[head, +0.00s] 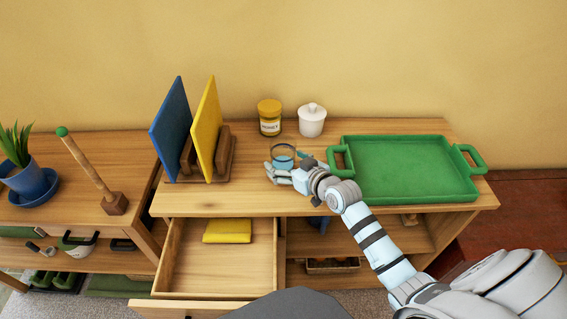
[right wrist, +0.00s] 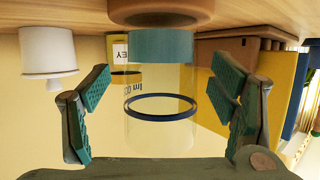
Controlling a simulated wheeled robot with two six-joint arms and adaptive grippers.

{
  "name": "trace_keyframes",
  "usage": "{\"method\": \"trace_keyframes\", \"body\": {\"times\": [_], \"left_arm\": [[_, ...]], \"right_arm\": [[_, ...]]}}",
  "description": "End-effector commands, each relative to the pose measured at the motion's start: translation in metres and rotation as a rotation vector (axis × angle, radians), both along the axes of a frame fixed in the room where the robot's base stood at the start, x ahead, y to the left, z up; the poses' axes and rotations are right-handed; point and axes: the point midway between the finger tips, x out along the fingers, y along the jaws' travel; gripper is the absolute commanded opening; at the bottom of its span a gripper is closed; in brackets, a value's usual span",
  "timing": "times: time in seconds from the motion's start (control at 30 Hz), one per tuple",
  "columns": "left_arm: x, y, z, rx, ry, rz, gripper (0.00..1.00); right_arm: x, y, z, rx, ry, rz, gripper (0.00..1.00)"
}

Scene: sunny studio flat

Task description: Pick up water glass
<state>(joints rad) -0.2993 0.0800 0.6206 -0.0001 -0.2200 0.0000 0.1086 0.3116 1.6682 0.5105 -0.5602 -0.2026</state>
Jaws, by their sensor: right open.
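The water glass (head: 284,153) is clear, with blue-tinted water, and stands on the wooden cabinet top left of the green tray. My right gripper (head: 283,171) is at the glass, reaching in from the right. In the right wrist view the picture is upside down. There the glass (right wrist: 160,80) shows a teal band and a dark blue ring, and stands on a round brown base (right wrist: 160,12). The open fingers of my right gripper (right wrist: 162,92) are on either side of it, with visible gaps. My left gripper is not in view.
A honey jar (head: 270,118) and a white lidded pot (head: 312,121) stand behind the glass. A rack with blue (head: 171,128) and yellow boards (head: 206,128) is to the left. The green tray (head: 405,190) is to the right. An open drawer (head: 190,270) below holds a yellow cloth (head: 228,231).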

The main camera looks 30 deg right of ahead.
Motion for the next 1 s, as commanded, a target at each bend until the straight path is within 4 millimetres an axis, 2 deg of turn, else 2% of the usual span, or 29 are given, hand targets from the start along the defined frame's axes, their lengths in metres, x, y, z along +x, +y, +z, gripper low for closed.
{"method": "trace_keyframes", "body": {"times": [0.1,0.33,0.73,1.0], "left_arm": [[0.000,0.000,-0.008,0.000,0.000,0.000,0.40],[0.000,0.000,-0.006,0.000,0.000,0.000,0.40],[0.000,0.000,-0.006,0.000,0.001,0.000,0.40],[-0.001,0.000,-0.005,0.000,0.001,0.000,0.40]], "right_arm": [[0.016,0.002,-0.009,0.002,0.000,-0.002,0.78],[0.018,0.002,-0.008,0.000,0.001,-0.001,0.77],[0.018,0.002,-0.008,0.000,0.002,-0.001,0.14],[0.018,0.002,-0.005,0.000,0.000,-0.001,0.14]]}}
